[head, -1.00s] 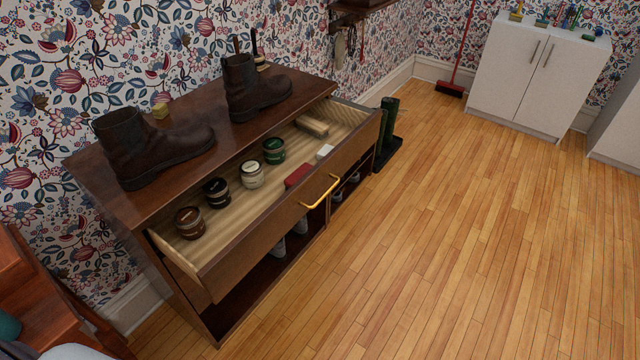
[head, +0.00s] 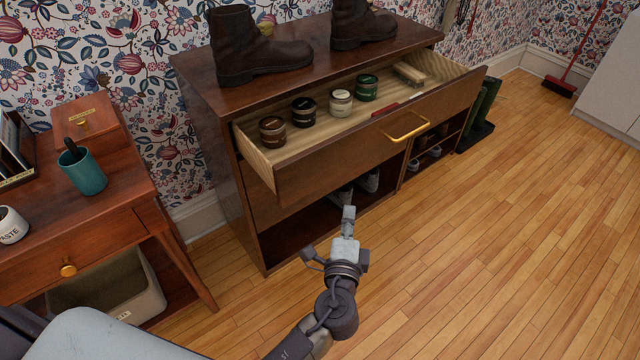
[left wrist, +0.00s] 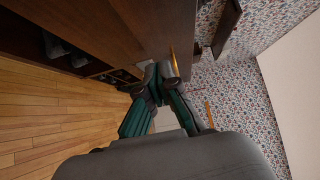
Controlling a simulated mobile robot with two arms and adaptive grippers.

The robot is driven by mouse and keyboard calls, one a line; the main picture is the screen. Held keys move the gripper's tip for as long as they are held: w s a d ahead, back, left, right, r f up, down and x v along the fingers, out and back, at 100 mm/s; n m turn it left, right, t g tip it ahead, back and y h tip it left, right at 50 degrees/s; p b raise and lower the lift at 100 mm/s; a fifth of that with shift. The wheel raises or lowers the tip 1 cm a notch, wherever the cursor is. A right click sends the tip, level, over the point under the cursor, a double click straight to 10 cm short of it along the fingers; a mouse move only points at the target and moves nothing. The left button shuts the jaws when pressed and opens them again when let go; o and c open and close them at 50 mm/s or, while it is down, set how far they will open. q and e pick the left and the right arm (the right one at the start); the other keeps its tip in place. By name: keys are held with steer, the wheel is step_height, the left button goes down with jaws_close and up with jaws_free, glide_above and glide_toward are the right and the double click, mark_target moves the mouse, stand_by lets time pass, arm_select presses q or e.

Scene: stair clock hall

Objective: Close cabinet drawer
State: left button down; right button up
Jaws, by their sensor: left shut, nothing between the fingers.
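The wide top drawer (head: 370,148) of the dark brown cabinet (head: 215,95) is pulled out, its inside showing. A brass bar handle (head: 408,130) is on its front. Inside are several shoe polish jars (head: 303,112), a pale wooden block or brush (head: 408,75) and a red item (head: 386,109). My left gripper (head: 348,216) is shut and empty, in front of and below the drawer front, left of the handle in the picture. In the left wrist view its fingers (left wrist: 160,78) point along the drawer front (left wrist: 135,25), with the handle (left wrist: 172,62) near the fingertips. My right gripper is out of view.
Brown boots (head: 255,50) stand on the cabinet top. Shoes (head: 368,180) lie on the open shelf below. A side table (head: 100,225) with a teal cup (head: 83,172) stands at left. Green boots (head: 484,105) stand beyond the cabinet. The wooden floor (head: 500,240) at right is clear.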

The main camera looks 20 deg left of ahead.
arm_select(q)
steer(key=p, duration=0.1)
glide_toward(342, 159)
steer(key=w+d, duration=0.3)
steer(key=w, duration=0.1)
steer(key=shift+w+a+p, duration=0.3)
steer(key=shift+w+a, duration=0.3)
steer(key=shift+a, duration=0.35)
steer(key=shift+w+a+p, duration=0.3)
steer(key=shift+w+a, duration=0.3)
steer(key=shift+a, duration=0.35)
steer(key=shift+a, duration=0.1)
